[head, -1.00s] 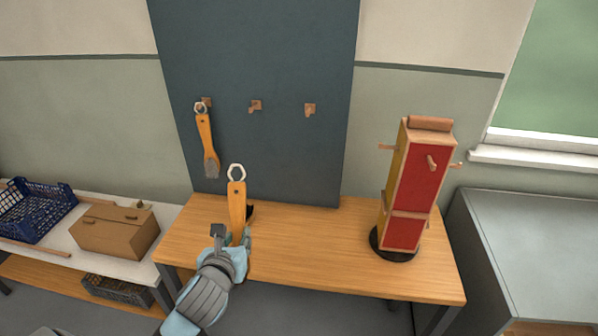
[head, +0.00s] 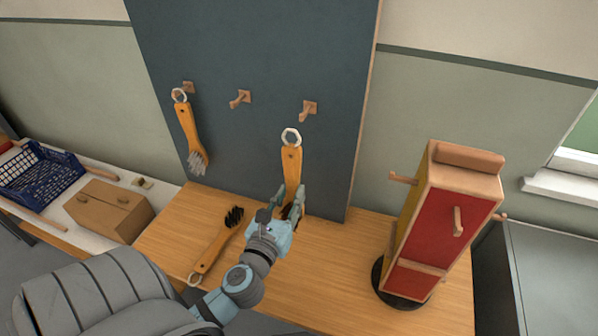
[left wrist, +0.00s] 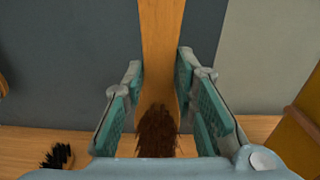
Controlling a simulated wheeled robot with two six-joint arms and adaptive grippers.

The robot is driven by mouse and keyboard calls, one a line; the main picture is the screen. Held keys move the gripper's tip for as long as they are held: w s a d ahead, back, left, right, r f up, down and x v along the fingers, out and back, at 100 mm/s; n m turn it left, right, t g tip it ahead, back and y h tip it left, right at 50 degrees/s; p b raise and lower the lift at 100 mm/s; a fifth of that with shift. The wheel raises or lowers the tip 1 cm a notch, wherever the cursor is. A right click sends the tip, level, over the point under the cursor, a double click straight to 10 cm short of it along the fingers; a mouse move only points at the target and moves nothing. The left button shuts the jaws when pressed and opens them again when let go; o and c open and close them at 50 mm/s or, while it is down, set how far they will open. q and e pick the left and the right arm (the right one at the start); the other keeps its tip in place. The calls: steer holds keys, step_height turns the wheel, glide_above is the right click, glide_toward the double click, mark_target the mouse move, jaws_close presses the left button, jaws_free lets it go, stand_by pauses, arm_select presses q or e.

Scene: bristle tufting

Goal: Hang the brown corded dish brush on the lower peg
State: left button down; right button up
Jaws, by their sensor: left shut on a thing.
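My left gripper (head: 291,204) is shut on the orange wooden handle of the brown dish brush (head: 291,160). The brush is upright with its ring of pale cord at the top. Its brown bristles (left wrist: 157,132) show between the fingers in the left wrist view; in the head view the gripper largely hides them. The ring is in front of the dark board, a little below and left of the right board peg (head: 308,109), and appears apart from it. That peg is empty and sits lowest in the picture of the three board pegs. My right gripper is out of view.
A grey-bristled brush (head: 188,132) hangs on the left board peg. The middle peg (head: 240,98) is empty. A black-bristled brush (head: 212,252) lies on the wooden table (head: 345,265). A red and yellow post (head: 440,225) with pegs stands at the right.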

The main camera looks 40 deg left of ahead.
arm_select(q)
steer(key=shift+s+a+r, duration=0.25)
steer(key=shift+s+a, duration=0.05)
steer(key=shift+w+a, duration=0.15)
steer(key=shift+w, duration=0.05)
steer(key=f+b+x, duration=0.1)
steer(key=b+x, duration=0.1)
steer(key=x, duration=0.7)
steer(key=shift+w+f, duration=0.25)
steer(key=shift+w, duration=0.05)
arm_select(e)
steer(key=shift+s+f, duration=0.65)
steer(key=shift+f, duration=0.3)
arm_select(q)
steer(key=c, duration=1.2)
jaws_free()
